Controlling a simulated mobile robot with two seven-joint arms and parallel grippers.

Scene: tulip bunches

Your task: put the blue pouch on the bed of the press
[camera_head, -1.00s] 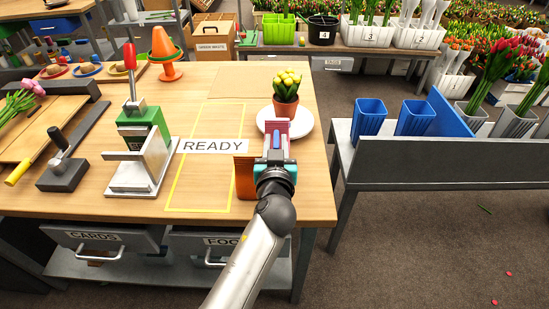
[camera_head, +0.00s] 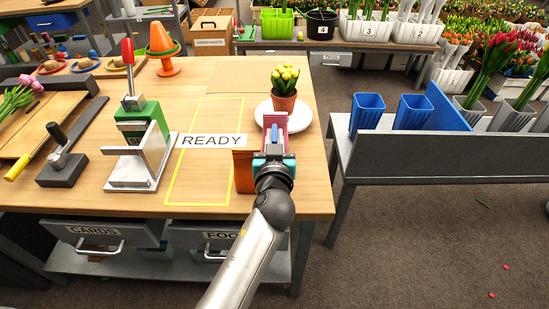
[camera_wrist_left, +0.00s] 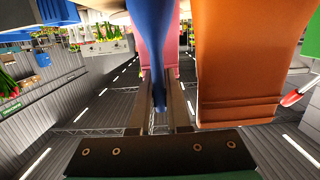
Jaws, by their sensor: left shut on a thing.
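The blue pouch (camera_head: 274,134) stands on edge at the table's right side, mostly hidden by my left gripper (camera_head: 272,155). My left gripper is shut on it. In the left wrist view the blue pouch (camera_wrist_left: 150,40) hangs between the two dark fingers (camera_wrist_left: 158,105). A pink pouch (camera_wrist_left: 168,25) is close behind it and an orange pouch (camera_wrist_left: 240,60) is beside it on the right. The green press (camera_head: 150,118) with a red lever stands to the left on the table. Its bed is the pale metal plate (camera_head: 128,172) at its front. My right gripper is not in view.
A yellow-outlined area with a READY sign (camera_head: 212,141) lies between press and pouches. A potted yellow plant (camera_head: 284,95) stands on a white plate (camera_head: 300,120) just behind the gripper. A grey lever tool (camera_head: 62,165) sits left of the press. The outlined area is clear.

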